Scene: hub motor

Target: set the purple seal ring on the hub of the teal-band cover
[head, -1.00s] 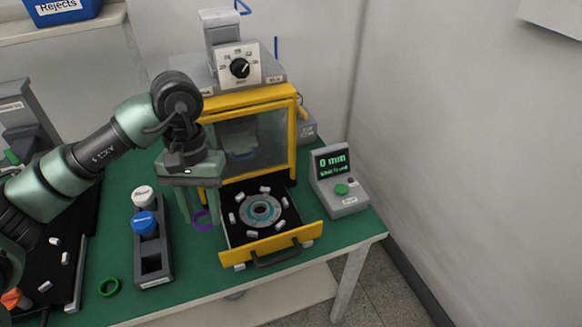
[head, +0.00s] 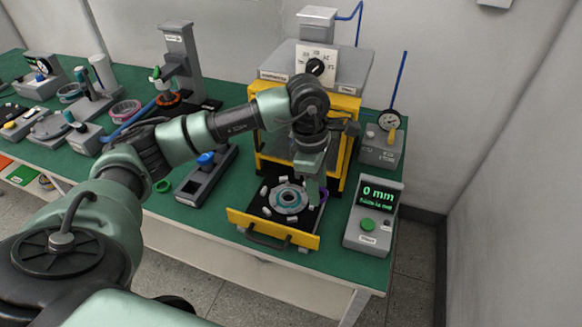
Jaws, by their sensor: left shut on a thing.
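The teal-band cover (head: 288,200) is a grey disc with a teal ring around its central hub. It lies in the pulled-out drawer of the yellow-framed press. My left gripper (head: 314,197) points down just right of the cover, over the drawer's right side. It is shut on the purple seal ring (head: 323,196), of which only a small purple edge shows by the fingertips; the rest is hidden. The ring is beside the hub, not around it. Its height above the drawer is hard to tell. My right gripper is out of view.
The drawer's yellow front (head: 272,229) faces me, with several pale blocks around the cover. A grey display box (head: 372,217) stands close at the right, reading 0 mm.

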